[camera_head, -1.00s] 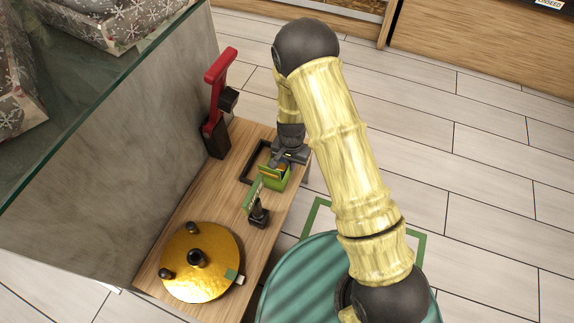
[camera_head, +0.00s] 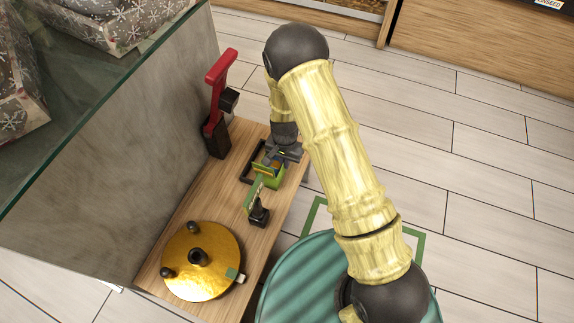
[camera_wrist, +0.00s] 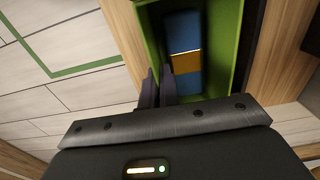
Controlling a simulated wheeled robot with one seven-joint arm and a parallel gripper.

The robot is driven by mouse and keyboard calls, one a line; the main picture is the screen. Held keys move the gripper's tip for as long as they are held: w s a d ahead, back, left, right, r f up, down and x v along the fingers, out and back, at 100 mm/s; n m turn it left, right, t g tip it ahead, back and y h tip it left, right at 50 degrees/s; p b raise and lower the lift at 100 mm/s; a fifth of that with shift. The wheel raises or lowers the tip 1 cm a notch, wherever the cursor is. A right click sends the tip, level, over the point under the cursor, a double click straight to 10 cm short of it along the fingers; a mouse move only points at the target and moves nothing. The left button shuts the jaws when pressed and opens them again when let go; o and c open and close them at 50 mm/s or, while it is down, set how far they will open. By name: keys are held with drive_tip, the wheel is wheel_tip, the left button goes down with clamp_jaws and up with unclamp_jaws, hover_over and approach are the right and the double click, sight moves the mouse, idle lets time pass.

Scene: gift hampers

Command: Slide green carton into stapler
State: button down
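The green carton (camera_head: 276,181) is an open-topped box on the wooden table, at the black rectangular frame (camera_head: 245,173) and partly overlapping it in the head view. In the wrist view the carton (camera_wrist: 232,45) holds a blue item (camera_wrist: 183,30) and an orange-brown band (camera_wrist: 186,62). My gripper (camera_wrist: 157,88) has its two fingers close together on either side of the carton's near-left wall; it also shows in the head view (camera_head: 274,157). Whether the carton is fully inside the frame is hidden.
A small black stand with a green-and-white card (camera_head: 254,195) is close in front of the carton. A gold disc with black knobs (camera_head: 196,285) lies at the table's near end. A grey panel (camera_head: 130,130) borders the left. A teal round surface (camera_head: 300,290) is near right.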

sight(276, 164)
drive_tip(key=shift+w+a+p, duration=0.25)
drive_tip(key=shift+a, duration=0.4)
drive_tip(key=shift+w+a+p, duration=0.2)
drive_tip(key=shift+w+a, duration=0.05)
drive_tip(key=shift+a, duration=0.4)
drive_tip(key=shift+w+a, duration=0.1)
drive_tip(key=shift+a, duration=0.2)
drive_tip(key=shift+w+a, duration=0.2)
drive_tip(key=shift+a, duration=0.45)
drive_tip(key=c, duration=1.6)
unclamp_jaws()
drive_tip(key=shift+r+p, duration=0.1)
drive_tip(key=shift+p, duration=0.2)
wheel_tip(276, 164, up, 17)
drive_tip(key=p, duration=0.5)
drive_tip(key=shift+r+p, duration=0.1)
drive_tip(key=shift+p, duration=0.2)
